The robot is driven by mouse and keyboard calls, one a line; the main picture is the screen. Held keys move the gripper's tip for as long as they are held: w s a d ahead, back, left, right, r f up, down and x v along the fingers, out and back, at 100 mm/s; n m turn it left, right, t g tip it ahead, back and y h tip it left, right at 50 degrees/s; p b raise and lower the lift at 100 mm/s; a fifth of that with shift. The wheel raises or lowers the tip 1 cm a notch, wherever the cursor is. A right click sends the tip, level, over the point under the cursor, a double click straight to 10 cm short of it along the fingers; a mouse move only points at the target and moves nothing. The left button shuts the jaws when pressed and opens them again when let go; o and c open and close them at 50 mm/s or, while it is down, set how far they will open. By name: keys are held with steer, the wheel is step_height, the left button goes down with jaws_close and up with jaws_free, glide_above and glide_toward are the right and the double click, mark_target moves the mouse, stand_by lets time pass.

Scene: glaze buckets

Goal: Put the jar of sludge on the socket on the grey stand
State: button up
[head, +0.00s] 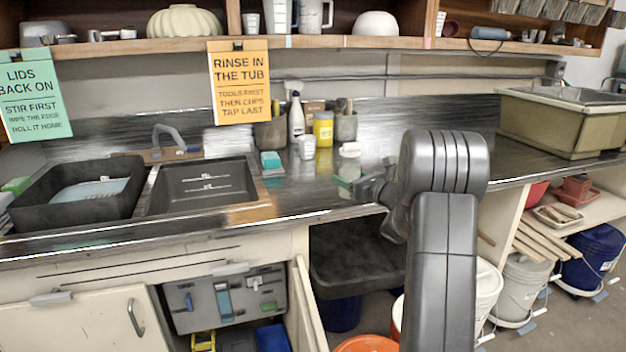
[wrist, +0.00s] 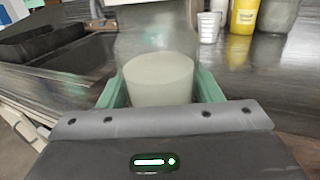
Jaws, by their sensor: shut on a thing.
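The jar of sludge (wrist: 158,78) is clear, with pale grey-white sludge in its lower part. It stands between the green fingers of my gripper (wrist: 158,92) in the wrist view, and its top is cut off by the frame. In the head view the jar (head: 349,163) shows above the counter, left of my arm, with my gripper (head: 347,183) shut on its lower part. I cannot tell whether its base touches the counter. I cannot make out a grey stand with a socket in either view; my arm hides part of the counter.
A yellow container (head: 323,129), a white spray bottle (head: 296,116) and a white cup (head: 306,147) stand behind and left of the jar. A sink basin (head: 205,186) and a black tub (head: 35,197) are at left. A large olive tub (head: 548,126) is at right.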

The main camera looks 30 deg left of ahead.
steer(key=p+x, duration=0.3)
steer(key=x, duration=1.2)
steer(key=shift+w+a, duration=0.1)
steer(key=shift+a, duration=0.15)
steer(key=shift+w+a+f, duration=0.1)
steer(key=shift+a+f, duration=0.3)
steer(key=shift+f, duration=0.3)
steer(key=shift+d+f+b, duration=0.1)
steer(key=shift+f+b, duration=0.35)
steer(key=shift+f, duration=0.4)
steer(key=shift+f+b, duration=0.2)
steer(key=shift+b, duration=0.15)
steer(key=o, duration=1.3)
steer(key=shift+p, duration=1.2)
